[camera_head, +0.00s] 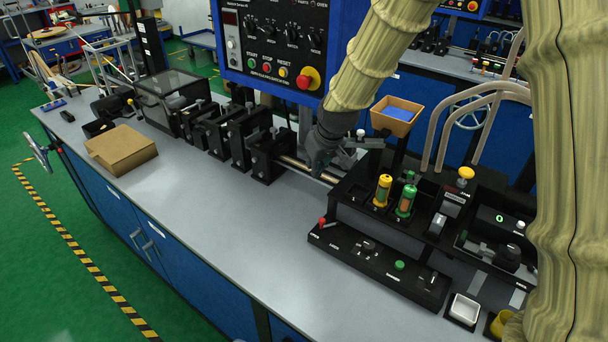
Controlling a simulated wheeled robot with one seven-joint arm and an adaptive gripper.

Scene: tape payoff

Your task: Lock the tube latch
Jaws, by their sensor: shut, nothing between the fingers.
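My gripper (319,165) is shut and empty, pointing down at the end of my sleeved arm, over the back middle of the bench. It is at a thin pale tube (297,164) that runs from the black stands to the black machine. The gripper hides part of the tube; I cannot tell whether they touch. A small silver and black clamp-like part (345,155) is just right of the gripper and may be the tube latch, but it is too small and partly covered to tell its state.
A row of black stands (265,158) is left of the gripper. The black machine (410,205) with yellow and green cylinders is at right. A blue control panel (275,45) hangs behind. A cardboard box (122,148) lies at left. The front bench top (235,215) is clear.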

